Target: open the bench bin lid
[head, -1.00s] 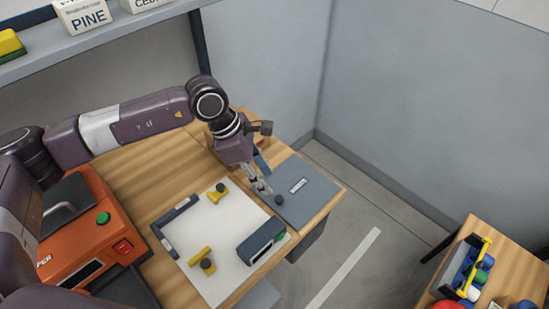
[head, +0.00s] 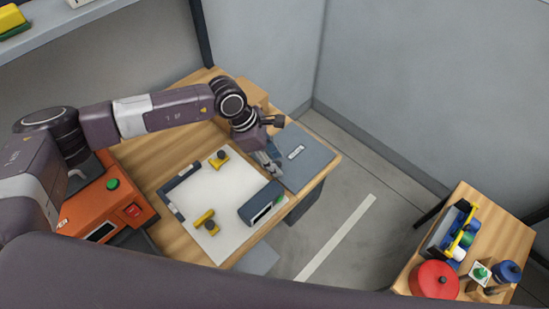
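The bench bin lid is a flat blue-grey panel (head: 312,158) with a small label, at the right end of the wooden bench in the head view. It looks closed and flat. My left gripper (head: 274,168) points down at the lid's near-left edge, where the lid's dark knob was visible earlier. The knob is now hidden by the fingers or too small to make out. I cannot tell whether the fingers are closed on it. My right gripper is not in view.
A white sheet (head: 222,238) left of the lid carries yellow clamps (head: 205,219) and a dark blue block (head: 261,203). An orange machine (head: 100,212) stands at the left. A small table (head: 505,232) with a red container (head: 435,280) stands at the right. Floor lies between.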

